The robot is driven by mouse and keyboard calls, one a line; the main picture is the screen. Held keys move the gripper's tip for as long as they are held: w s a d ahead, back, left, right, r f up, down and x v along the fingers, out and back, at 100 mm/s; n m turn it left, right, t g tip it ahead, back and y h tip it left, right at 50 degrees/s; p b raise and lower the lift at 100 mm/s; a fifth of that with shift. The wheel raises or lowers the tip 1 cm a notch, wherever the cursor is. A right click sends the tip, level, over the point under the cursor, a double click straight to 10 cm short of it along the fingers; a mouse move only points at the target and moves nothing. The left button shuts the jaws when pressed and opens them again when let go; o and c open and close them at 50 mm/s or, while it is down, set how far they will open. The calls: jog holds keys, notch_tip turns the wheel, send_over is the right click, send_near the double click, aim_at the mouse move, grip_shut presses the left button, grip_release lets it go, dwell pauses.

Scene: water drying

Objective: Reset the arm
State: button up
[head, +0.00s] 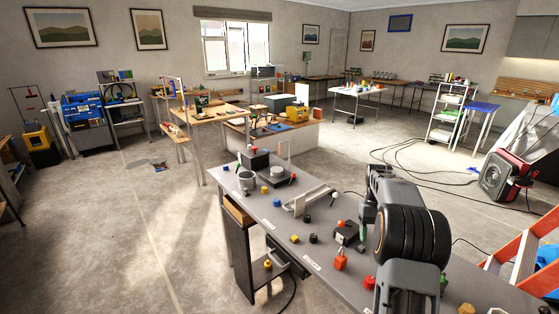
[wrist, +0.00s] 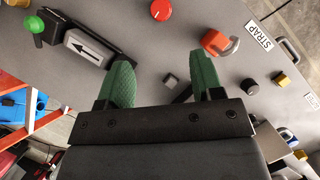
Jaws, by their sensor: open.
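My gripper (wrist: 162,85) shows in the wrist view with its two green fingers apart and nothing between them. The rest of the gripper is hidden behind the arm there.
A red padlock (wrist: 215,42) with a grey shackle, a red knob (wrist: 161,10) and a black arrow block (wrist: 85,47) are on the bench. An orange ladder (head: 520,262) stands at the right. A red machine (head: 497,175) and cables lie beyond. The left floor is open.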

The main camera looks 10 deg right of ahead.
jog(key=s+a+r+n+t, duration=0.1)
jog(key=s+a+t, duration=0.3)
jog(key=s+a, duration=0.5)
jog(key=s+a+r+n+t+h, duration=0.1)
jog(key=s+a+r+n+t, duration=0.1)
jog(key=s+a, duration=0.7)
jog(key=a+r+t, duration=0.1)
jog(key=a+t, duration=0.1)
jog(key=a, duration=0.2)
jog(key=shift+a, duration=0.25)
